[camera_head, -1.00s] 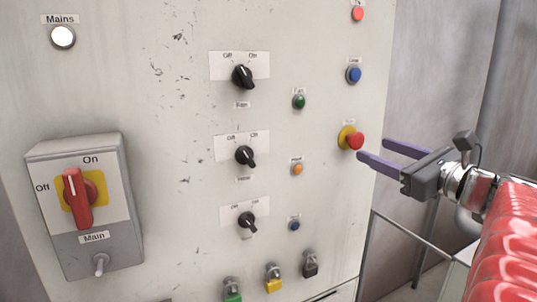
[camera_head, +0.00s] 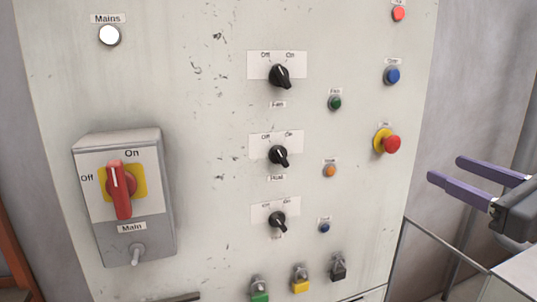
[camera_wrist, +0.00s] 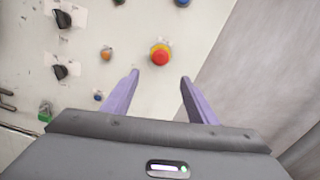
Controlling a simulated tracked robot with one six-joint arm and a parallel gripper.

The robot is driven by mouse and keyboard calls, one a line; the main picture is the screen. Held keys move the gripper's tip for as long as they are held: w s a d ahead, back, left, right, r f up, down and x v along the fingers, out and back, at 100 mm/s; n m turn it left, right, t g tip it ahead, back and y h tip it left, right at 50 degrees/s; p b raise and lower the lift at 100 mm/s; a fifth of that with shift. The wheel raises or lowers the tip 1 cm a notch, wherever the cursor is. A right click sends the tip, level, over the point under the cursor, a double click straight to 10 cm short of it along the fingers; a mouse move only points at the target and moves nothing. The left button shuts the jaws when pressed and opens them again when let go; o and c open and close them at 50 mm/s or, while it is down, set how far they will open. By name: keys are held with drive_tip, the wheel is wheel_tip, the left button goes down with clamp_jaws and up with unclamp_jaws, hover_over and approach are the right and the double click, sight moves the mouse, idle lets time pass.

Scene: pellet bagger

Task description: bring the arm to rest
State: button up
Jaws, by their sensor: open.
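My gripper (camera_head: 460,174) is at the right edge of the head view, with its two purple fingers spread apart and nothing between them. Only its fingers and part of its grey body show there; the rest of the arm is out of the picture. In the wrist view my gripper (camera_wrist: 159,80) points toward the panel, and the red emergency button (camera_wrist: 159,55) on its yellow base shows beyond the fingertips. In the head view this red button (camera_head: 391,144) is left of the fingers, with a gap between them.
A pale control cabinet (camera_head: 215,200) fills the middle, with a red main switch (camera_head: 121,190), several black knobs and small coloured buttons. A lit white Mains lamp (camera_head: 109,35) is at top left. A metal rail (camera_head: 440,243) runs below the gripper. Grey wall (camera_head: 470,80) lies at right.

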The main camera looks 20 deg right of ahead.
idle(0.3)
drive_tip(key=w+a+f+n+g+y, duration=0.3)
drive_tip(key=w+a+f+n+g, duration=0.25)
drive_tip(key=a+f, duration=0.45)
drive_tip(key=w+a+f+n+g+y, duration=0.2)
drive_tip(key=w+a+f+n+g, duration=0.2)
drive_tip(key=a+f+n, duration=0.45)
drive_tip(key=s+a+f+n+g+h, duration=0.1)
drive_tip(key=s+a+f+n+h, duration=0.1)
drive_tip(key=s+a+f+n, duration=0.3)
drive_tip(key=s+a+f+n+g+h, duration=0.2)
drive_tip(key=a+n, duration=0.6)
drive_tip(key=n, duration=0.6)
drive_tip(key=s+f+h, duration=0.1)
drive_tip(key=s+f, duration=0.1)
drive_tip(key=s, duration=0.1)
drive_tip(key=shift+a+f+h, duration=0.25)
drive_tip(key=shift+f+h, duration=0.05)
drive_tip(key=shift+f, duration=0.05)
